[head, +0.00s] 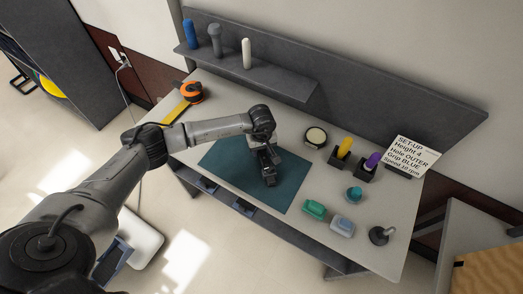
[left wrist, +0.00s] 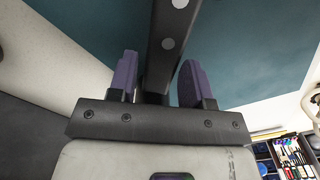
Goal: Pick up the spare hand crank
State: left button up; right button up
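A dark grey bar with round light spots (left wrist: 167,44), which looks like the arm of the hand crank, runs between the purple-padded fingers of my left gripper (left wrist: 158,82) in the left wrist view. The fingers stand apart, with a narrow gap beside the bar at least on the left; contact is not visible. In the head view my left gripper (head: 268,175) points down over the teal mat (head: 225,162), and it hides most of the crank. The crank's handle and far end cannot be made out. My right gripper is not in view.
An orange tape tool (head: 190,92) lies left; a shelf (head: 255,75) runs behind.

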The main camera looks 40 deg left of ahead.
pick_arm(q)
grip_shut()
jog(key=shift+r, duration=0.1)
dwell(0.3)
